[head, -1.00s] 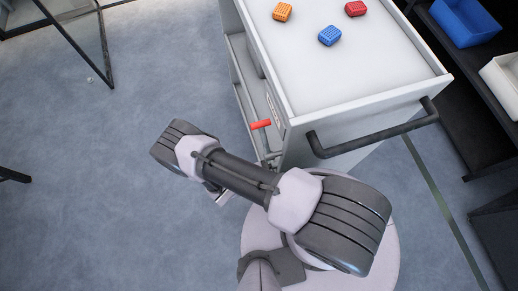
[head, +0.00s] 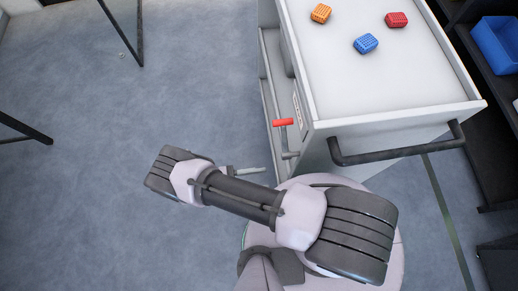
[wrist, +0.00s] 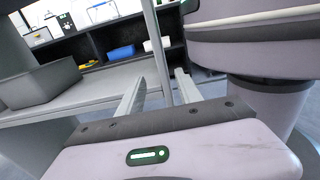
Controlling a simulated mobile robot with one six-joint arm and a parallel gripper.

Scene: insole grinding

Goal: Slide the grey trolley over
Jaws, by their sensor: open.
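The grey trolley (head: 400,118) stands at the upper right of the head view, with a pale rimmed top and a dark bar handle (head: 400,150) on its near end. My gripper (head: 262,169) is mostly hidden behind my arm in the head view; a pale finger shows left of and below the trolley's near corner, apart from the handle. In the wrist view my gripper (wrist: 158,84) is open. A thin pale upright bar (wrist: 156,45) appears between its fingers; I cannot tell its depth or whether it belongs to the trolley.
Orange (head: 321,13), blue (head: 366,44) and red (head: 396,19) blocks lie on the trolley top. Dark shelving with a blue bin (head: 497,45) stands to its right. Dark frame legs (head: 130,40) stand at upper left. The floor (head: 80,200) at left is clear.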

